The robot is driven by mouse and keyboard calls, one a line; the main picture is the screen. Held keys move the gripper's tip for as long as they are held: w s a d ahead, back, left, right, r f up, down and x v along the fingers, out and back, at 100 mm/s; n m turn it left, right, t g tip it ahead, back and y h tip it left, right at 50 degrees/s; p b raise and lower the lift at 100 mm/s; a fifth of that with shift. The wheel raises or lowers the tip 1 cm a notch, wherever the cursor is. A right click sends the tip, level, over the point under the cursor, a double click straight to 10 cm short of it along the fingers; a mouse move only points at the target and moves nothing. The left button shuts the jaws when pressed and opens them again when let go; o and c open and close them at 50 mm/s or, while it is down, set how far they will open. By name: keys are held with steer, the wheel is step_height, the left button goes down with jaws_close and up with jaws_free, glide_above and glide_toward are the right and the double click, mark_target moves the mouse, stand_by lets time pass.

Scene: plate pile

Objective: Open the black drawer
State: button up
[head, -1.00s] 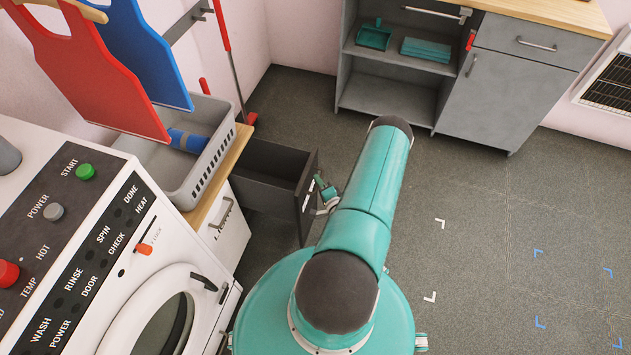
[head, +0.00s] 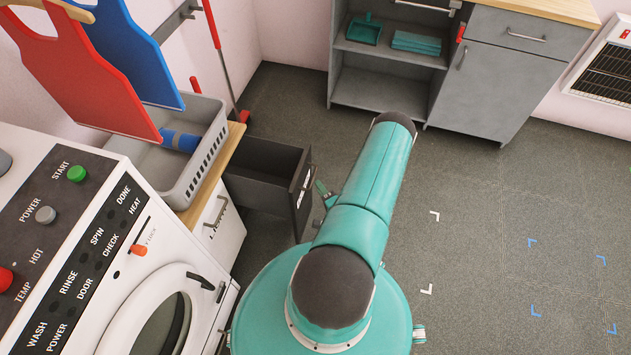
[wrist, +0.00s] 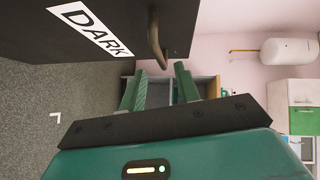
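The black drawer (head: 258,196) stands pulled out of the white cabinet in the head view, with its empty inside showing. Its front panel (wrist: 105,20) fills the upper left of the wrist view and bears a white "DARK" label. The drawer's curved handle (wrist: 154,40) sticks out from the panel. My gripper (wrist: 160,80) is open and empty, its two green fingers spread apart. The handle's end lies just beyond the gap between the fingertips, with no grip on it. In the head view my gripper (head: 323,195) is beside the drawer front, partly hidden by my arm.
A white washing machine (head: 120,245) stands at the left, near a grey basket (head: 208,155) on the cabinet's wooden top. A grey cabinet (head: 490,75) with open shelves stands at the back. The floor to the right is clear.

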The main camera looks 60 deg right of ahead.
steer(key=v, duration=0.7)
steer(key=shift+s+a, duration=0.1)
steer(key=shift+s, duration=0.05)
